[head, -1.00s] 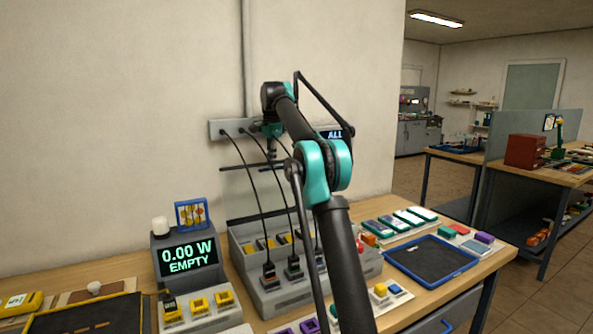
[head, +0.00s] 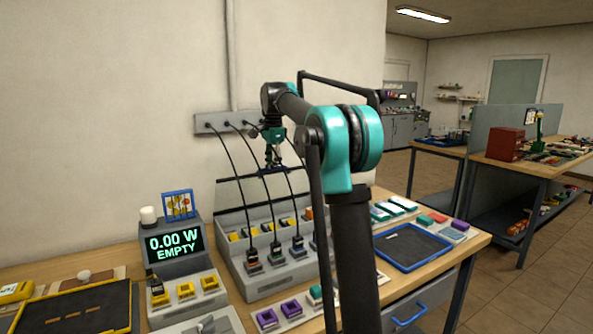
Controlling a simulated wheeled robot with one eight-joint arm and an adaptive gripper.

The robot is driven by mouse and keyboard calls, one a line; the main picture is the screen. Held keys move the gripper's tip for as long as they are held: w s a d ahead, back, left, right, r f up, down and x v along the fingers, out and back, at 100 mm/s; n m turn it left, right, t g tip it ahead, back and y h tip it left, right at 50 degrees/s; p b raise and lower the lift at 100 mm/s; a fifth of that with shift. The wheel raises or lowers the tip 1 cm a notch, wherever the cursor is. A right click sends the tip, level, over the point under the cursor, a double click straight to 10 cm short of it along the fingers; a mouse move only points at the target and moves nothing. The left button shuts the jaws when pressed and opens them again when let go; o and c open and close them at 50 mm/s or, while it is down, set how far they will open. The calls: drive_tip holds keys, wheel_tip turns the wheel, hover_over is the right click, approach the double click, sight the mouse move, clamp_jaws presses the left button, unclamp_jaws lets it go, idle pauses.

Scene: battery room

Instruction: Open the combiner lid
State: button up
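A grey unit with a lit display (head: 173,243) reading "0.00 W EMPTY" stands on the bench at left, with yellow sockets (head: 186,290) in front. A grey panel (head: 205,324) below it is cut by the lower picture edge. I cannot tell which part is the combiner lid. A long grey rack (head: 270,284) with plugged black cables stands right of the display. My gripper (head: 273,165) hangs downward above the rack's back, near the wall. It is small and dark, and its finger opening is unclear. My arm hides part of the rack.
A cable strip (head: 210,124) is fixed to the wall, with cables hanging to the rack. A blue-rimmed tray (head: 447,245) and coloured blocks lie on the right of the bench. A black mat (head: 75,312) lies at left. Floor is open at right.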

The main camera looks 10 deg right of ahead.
drive_tip(key=s+d+f+t, duration=0.1)
drive_tip(key=s+d+f, duration=0.2)
drive_tip(key=s+f, duration=0.7)
drive_tip(key=s+d+r, duration=0.2)
drive_tip(key=s+r, duration=0.1)
drive_tip(key=r, duration=1.1)
drive_tip(key=shift+s+n+t, duration=0.2)
drive_tip(key=shift+n+t, duration=0.2)
